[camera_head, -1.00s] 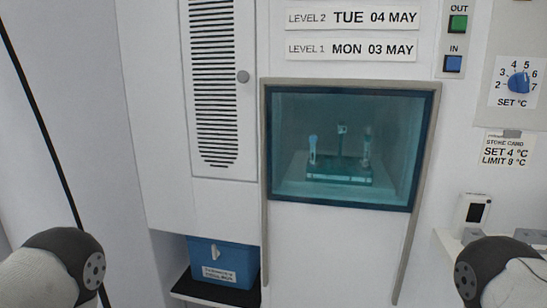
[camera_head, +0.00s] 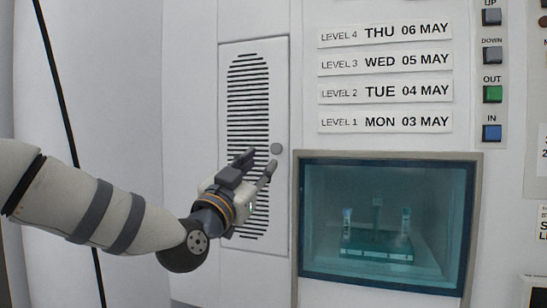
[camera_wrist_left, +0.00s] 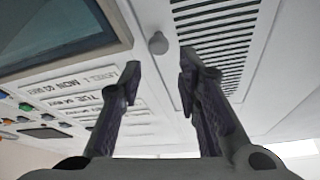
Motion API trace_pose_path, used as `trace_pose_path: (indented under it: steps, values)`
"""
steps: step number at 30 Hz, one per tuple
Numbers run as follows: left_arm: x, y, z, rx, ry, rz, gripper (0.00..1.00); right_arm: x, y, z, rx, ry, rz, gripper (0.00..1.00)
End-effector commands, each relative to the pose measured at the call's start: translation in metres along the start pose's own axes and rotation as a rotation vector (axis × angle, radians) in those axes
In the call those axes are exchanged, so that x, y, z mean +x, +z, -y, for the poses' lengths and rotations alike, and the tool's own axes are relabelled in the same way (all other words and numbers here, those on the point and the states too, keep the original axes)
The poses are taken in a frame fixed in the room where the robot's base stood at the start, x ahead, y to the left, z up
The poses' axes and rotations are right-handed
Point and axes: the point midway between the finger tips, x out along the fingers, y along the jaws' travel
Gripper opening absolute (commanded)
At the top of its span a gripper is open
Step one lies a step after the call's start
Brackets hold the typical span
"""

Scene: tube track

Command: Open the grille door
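The grille door (camera_head: 283,200) is a tall white panel with black horizontal slats, flat in the wall and shut. Its round grey knob (camera_head: 277,149) sits at the right edge of the door. My left gripper (camera_head: 258,163) is in front of the door, just below and left of the knob, and covers part of the slats. In the left wrist view the knob (camera_wrist_left: 158,43) lies beyond the two fingertips, apart from them. The fingers stand apart with nothing between them. My right gripper is not in view.
A glass window (camera_head: 330,262) with tubes in a rack behind it is to the right of the door. Level labels (camera_head: 385,62) and a column of buttons (camera_head: 492,93) are above and to its right. The wall left of the door is bare.

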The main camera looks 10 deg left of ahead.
Motion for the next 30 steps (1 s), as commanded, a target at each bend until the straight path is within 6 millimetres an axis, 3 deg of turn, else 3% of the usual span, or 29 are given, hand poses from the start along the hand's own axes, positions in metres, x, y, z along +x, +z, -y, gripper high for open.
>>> trace_pose_path:
  steps: [1,6,10,20,24,30]
  values:
    - [0.013,0.009,-0.002,-0.002,0.001,0.008,0.31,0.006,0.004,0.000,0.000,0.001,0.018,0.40]
    - [0.052,0.010,-0.003,-0.004,0.002,0.010,0.31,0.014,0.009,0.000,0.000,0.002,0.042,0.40]
    - [0.069,0.008,-0.002,-0.003,0.002,0.009,0.31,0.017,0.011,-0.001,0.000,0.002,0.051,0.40]
    - [0.075,0.004,-0.002,-0.003,0.003,0.007,0.31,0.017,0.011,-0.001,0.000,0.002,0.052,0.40]
    - [0.075,0.004,-0.002,-0.003,0.003,0.007,0.01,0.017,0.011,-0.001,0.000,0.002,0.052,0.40]
    - [0.075,0.004,-0.002,-0.003,0.003,0.007,0.00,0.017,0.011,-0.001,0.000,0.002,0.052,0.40]
